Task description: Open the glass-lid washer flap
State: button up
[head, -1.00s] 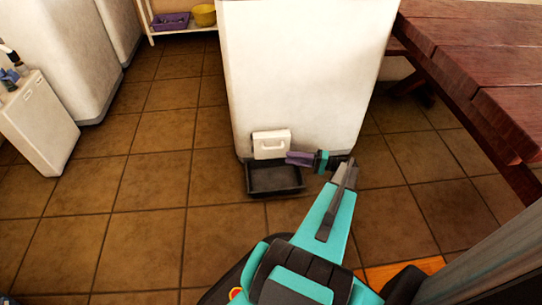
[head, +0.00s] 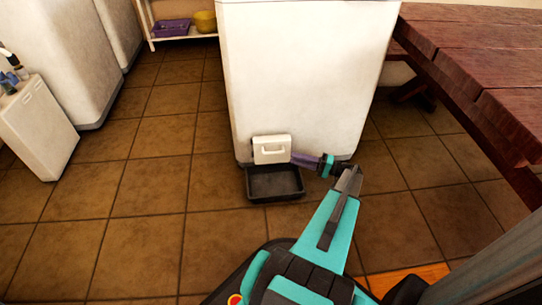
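The washer (head: 305,70) is a tall white cabinet in the middle of the head view; its top and any glass lid are out of frame. A small white flap (head: 271,150) with a recessed handle sits low on its front, at the left, and looks closed. My gripper (head: 300,159) reaches in from the right, low by the floor. Its purple fingers are at the flap's right edge; I cannot tell whether they touch it. The fingers show edge-on, so their opening is hidden.
A black open tray (head: 275,196) lies on the tiles right under the flap. A dark red wooden table (head: 480,60) stands at the right. A white container (head: 38,125) stands at the left. A shelf with a purple tray (head: 171,27) and yellow bowl (head: 205,21) is behind. The left floor is clear.

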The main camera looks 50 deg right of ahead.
aim_at(273, 153)
jog(key=b+x, duration=0.3)
jog(key=x, duration=0.8)
jog(key=shift+w+a+b, duration=0.1)
jog(key=shift+w+b, duration=0.1)
jog(key=shift+b, duration=0.1)
grip_shut()
